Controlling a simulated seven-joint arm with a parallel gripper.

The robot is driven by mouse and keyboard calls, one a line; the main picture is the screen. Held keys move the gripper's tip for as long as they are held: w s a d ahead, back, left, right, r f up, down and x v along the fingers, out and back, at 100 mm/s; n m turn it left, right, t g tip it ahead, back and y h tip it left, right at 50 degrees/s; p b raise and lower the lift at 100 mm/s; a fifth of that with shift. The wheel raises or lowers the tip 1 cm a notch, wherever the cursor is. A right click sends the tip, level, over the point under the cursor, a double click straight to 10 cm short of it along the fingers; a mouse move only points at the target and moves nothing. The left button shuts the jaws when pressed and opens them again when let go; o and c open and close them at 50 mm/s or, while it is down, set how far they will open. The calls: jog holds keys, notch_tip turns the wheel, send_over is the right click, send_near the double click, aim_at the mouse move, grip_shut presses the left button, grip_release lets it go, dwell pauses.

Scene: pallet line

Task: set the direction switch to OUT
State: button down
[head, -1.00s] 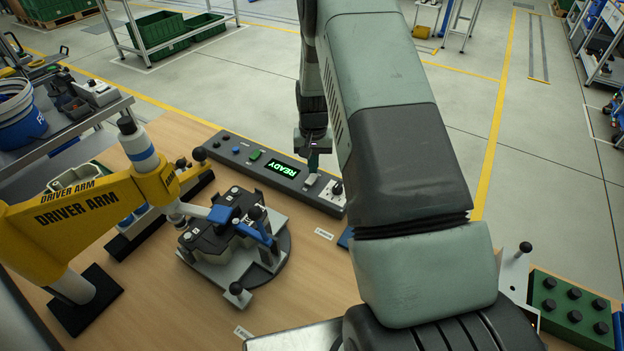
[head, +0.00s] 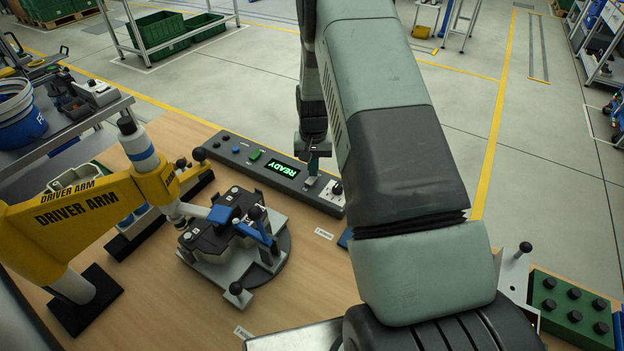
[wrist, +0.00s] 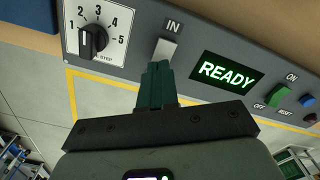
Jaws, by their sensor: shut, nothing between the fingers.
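The direction switch is a pale grey rocker (wrist: 165,49) on the grey control panel (wrist: 215,35), under the label IN in the wrist view. Its lower part and any OUT label are hidden behind my fingers. My gripper (wrist: 158,66) is shut and empty. Its green fingertips are at the lower edge of the rocker in the picture; I cannot tell whether they touch it. In the head view, my gripper (head: 313,172) points down over the right part of the panel (head: 225,155), in front of the switch.
A rotary knob (wrist: 92,41) with a numbered dial is left of the switch; a READY display (wrist: 227,71) is right. Beyond it are ON, OFF and RESET controls. The yellow driver arm (head: 90,205) and a round fixture (head: 283,262) stand on the wooden bench.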

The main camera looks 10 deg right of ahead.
jog(key=shift+f, duration=0.4)
jog(key=shift+r, duration=3.55)
jog(key=s+a+r+t, duration=0.1)
jog(key=s+r, duration=0.2)
jog(key=r, duration=0.5)
jog(key=s+a+r+n+t, duration=0.1)
jog(key=s+r, duration=0.2)
jog(key=r, duration=0.5)
jog(key=s+a+r, duration=0.1)
jog(key=s+r, duration=0.3)
jog(key=r, duration=0.3)
jog(key=s+r+n+t, duration=0.1)
jog(key=s+r, duration=0.3)
jog(key=s, duration=0.7)
jog(key=s+a+r+n+t, duration=0.1)
jog(key=s+r, duration=0.4)
jog(key=s, duration=0.7)
jog(key=shift+a+r+t, duration=0.15)
jog(key=shift+a+t, duration=0.05)
jog(key=shift+t, duration=0.6)
